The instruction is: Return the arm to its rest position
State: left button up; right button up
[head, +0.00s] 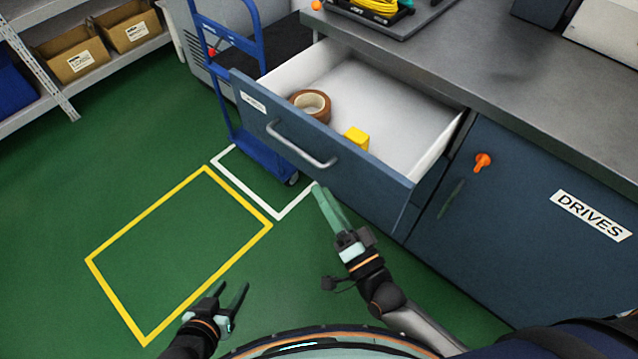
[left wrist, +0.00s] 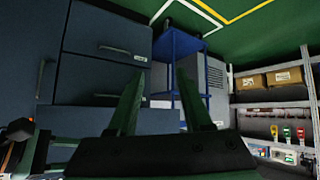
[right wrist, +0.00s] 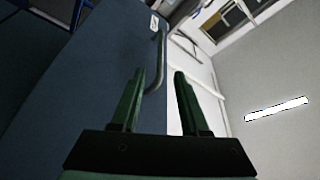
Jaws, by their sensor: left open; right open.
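My left gripper (head: 231,299) is open and empty, low over the green floor near the yellow floor outline. Its two fingers stand apart in the left wrist view (left wrist: 160,100). My right gripper (head: 326,205) is in front of the pulled-out drawer (head: 290,150), below and to the right of its handle. The right wrist view shows its fingers (right wrist: 160,100) apart with nothing between them; the drawer handle (right wrist: 156,62) shows beyond them. I cannot tell the exact gap between the right gripper and the drawer front.
The open drawer holds a brown tape roll (head: 311,104) and a yellow block (head: 356,138). A cabinet door marked DRIVES (head: 540,220) with an orange knob is at right. A blue trolley (head: 262,150) stands behind the drawer. Shelving with boxes (head: 75,58) is at far left. The floor at left is clear.

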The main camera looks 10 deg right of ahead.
pick_arm(q)
jog(key=shift+s+f, duration=0.1)
dwell(0.4)
jog(key=s+a+r+p, duration=0.1)
jog(key=a+r+p, duration=0.2)
jog(key=r+p, duration=0.5)
jog(key=p, duration=0.3)
jog(key=shift+s+a+r+n+y, duration=0.2)
jog(key=shift+s+r+n+y, duration=0.1)
jog(key=shift+s+y, duration=0.1)
pick_arm(e)
jog(key=s+d+f+n+g+h, duration=0.4)
jog(key=s+d+n+g, duration=0.4)
jog(key=s, duration=0.3)
jog(key=shift+s+d+f+n+g, duration=0.4)
jog(key=shift+f+n+g, duration=0.1)
jog(key=shift+n+g, duration=0.4)
